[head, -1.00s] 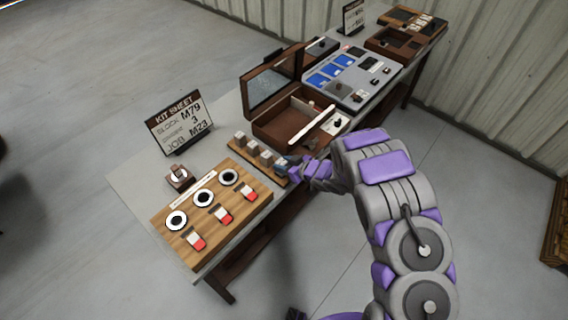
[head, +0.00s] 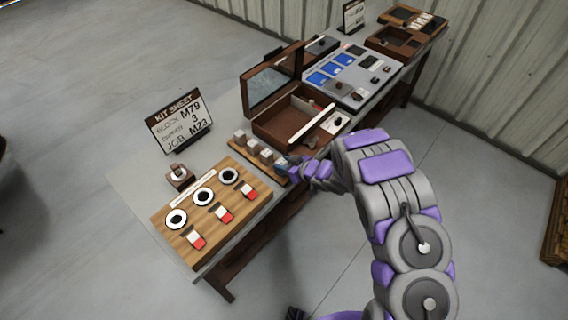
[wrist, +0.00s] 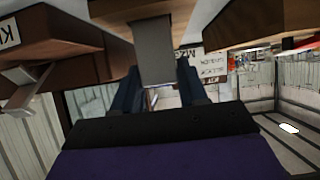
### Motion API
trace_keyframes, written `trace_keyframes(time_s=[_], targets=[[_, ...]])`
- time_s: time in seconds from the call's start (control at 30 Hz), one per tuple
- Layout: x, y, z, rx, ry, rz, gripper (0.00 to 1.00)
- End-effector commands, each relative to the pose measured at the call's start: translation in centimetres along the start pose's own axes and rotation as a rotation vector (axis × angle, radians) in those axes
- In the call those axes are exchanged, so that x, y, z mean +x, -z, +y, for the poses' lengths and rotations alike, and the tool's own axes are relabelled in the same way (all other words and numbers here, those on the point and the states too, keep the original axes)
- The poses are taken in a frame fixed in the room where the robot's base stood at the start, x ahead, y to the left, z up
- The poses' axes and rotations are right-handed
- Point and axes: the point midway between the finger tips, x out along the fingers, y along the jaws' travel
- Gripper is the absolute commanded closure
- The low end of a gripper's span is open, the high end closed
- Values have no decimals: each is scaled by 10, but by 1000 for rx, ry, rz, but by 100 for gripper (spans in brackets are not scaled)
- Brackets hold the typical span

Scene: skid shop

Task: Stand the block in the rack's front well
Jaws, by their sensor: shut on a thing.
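My gripper (head: 289,164) is at the right-hand end of a narrow wooden strip (head: 238,149) that carries a row of small pale-topped blocks (head: 253,146). In the wrist view my gripper (wrist: 158,91) is shut on a grey block (wrist: 154,52), with a dark finger on each side. A brown wooden surface (wrist: 150,10) meets the block's far end in that view. Whether the block is seated or only touching there I cannot tell. In the head view the fingers and wrist largely hide the held block.
A board with ring dials and red-and-white switches (head: 180,239) lies close on the left. The kit sheet sign (head: 180,122) stands behind. An open-lidded brown box (head: 268,128) is just beyond the strip, with a grey panel (head: 345,92) farther along. The floor in front is clear.

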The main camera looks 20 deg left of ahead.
Motion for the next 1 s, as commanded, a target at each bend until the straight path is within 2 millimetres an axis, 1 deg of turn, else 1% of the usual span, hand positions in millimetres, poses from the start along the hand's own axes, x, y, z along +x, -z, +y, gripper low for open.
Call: trace_keyframes(time_s=[0.43,0.47,0.73,0.77,0.93,1.0], targets=[[3,-5,0,0,0,1,97],[3,-5,0,0,0,1,56],[3,-5,0,0,0,0,30],[3,-5,0,0,0,0,28],[3,-6,0,0,0,0,27],[3,-6,0,0,0,0,20]])
